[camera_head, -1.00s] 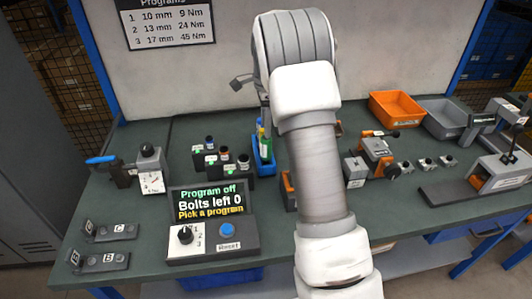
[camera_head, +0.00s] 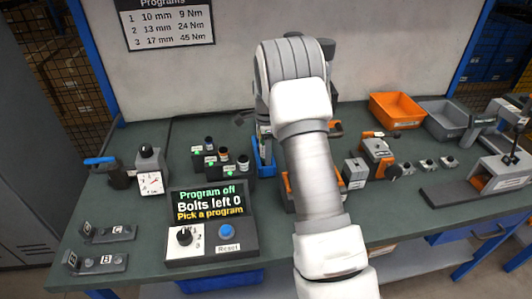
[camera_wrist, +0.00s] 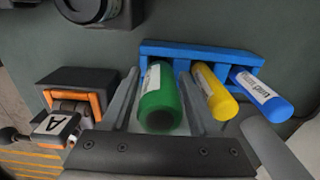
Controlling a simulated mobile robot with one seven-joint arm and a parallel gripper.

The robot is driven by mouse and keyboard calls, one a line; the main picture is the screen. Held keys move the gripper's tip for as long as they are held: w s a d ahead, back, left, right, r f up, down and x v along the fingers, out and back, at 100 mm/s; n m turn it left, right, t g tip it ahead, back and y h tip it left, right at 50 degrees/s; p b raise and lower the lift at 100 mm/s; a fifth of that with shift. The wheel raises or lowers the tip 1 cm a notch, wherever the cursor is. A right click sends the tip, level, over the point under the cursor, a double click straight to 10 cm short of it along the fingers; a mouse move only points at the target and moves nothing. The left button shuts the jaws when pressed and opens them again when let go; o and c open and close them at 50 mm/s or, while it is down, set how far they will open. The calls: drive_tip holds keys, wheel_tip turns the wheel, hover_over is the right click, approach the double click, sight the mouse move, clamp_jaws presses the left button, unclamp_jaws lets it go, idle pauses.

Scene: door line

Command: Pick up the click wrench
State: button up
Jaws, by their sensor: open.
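I cannot make out for certain which thing is the click wrench. A black tool with a blue handle (camera_head: 101,161) stands at the left of the bench beside a dial gauge (camera_head: 150,182). In the wrist view, an orange and black piece with a tag marked A (camera_wrist: 56,124) lies left of my gripper. My gripper (camera_wrist: 160,85) is open, its two grey fingers showing either side of a green labelled cylinder (camera_wrist: 160,104) in a blue rack (camera_wrist: 200,53). I cannot tell how far above it the fingers are. In the head view my arm hides the gripper.
Yellow (camera_wrist: 213,93) and blue (camera_wrist: 262,95) cylinders stand close beside the green one. A control box (camera_head: 212,222) sits at the front, with brackets C (camera_head: 108,233) and B (camera_head: 95,263) to its left. An orange bin (camera_head: 397,109) and a grey bin (camera_head: 444,118) are at the back right.

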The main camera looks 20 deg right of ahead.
drive_tip(key=shift+r, duration=0.1)
clamp_jaws()
